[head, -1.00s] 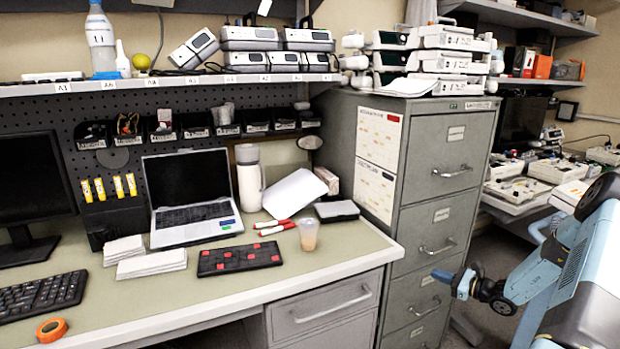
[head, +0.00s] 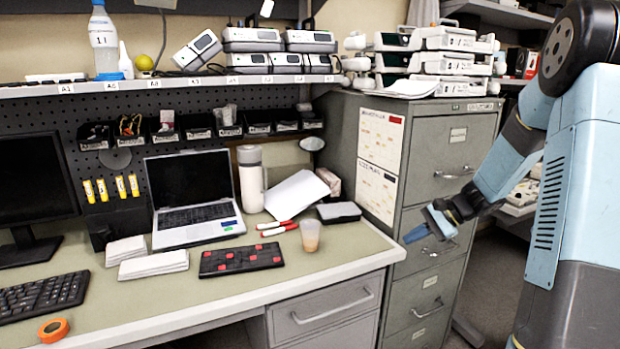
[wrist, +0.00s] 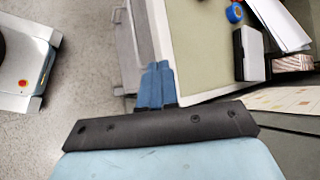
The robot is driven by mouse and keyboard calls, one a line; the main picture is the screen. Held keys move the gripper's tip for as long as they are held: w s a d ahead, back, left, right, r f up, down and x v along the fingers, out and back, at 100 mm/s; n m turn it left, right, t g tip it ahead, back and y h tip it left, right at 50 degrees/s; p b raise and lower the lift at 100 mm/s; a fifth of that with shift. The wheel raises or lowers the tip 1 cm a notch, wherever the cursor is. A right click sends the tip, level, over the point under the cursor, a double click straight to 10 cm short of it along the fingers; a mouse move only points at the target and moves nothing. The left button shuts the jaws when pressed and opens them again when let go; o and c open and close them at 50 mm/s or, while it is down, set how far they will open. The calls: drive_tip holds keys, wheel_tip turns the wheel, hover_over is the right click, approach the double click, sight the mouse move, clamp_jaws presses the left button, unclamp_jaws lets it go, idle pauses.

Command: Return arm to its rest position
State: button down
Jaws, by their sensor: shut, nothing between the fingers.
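My gripper (head: 428,226) is at the end of my light-blue arm, at the right of the head view. It is in front of the grey filing cabinet (head: 438,290), near the right end of the desk (head: 340,262). In the wrist view my gripper (wrist: 156,72) shows its blue fingers closed together with nothing between them. It points past the desk's front edge, over the grey floor. Whether the fingers touch the cabinet or desk cannot be told; they appear apart from both.
The desk holds a laptop (head: 192,192), a cup (head: 310,235), a black tray with red squares (head: 240,258) and a keyboard (head: 42,293). Pumps (head: 252,40) line the shelf above; more devices (head: 440,62) stand on the cabinet. Floor (wrist: 80,100) shows in front of the desk.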

drive_tip(key=s+a+r+n+h, duration=0.3)
drive_tip(key=s+r, duration=0.3)
drive_tip(key=s, duration=0.1)
drive_tip(key=s+a+r+n+h, duration=0.2)
drive_tip(key=s+a+r+n, duration=0.1)
drive_tip(key=s+r, duration=0.4)
drive_tip(key=s+r+n+t+h, duration=0.1)
drive_tip(key=s+r+n+h, duration=0.1)
drive_tip(key=s, duration=0.6)
drive_tip(key=s+d+r+n+t+h, duration=0.1)
drive_tip(key=s+r+n+t+h, duration=0.1)
drive_tip(key=s, duration=0.6)
drive_tip(key=shift+s+r+n, duration=0.15)
drive_tip(key=shift+r+n, duration=0.45)
drive_tip(key=shift+r, duration=0.2)
drive_tip(key=shift+d, duration=0.1)
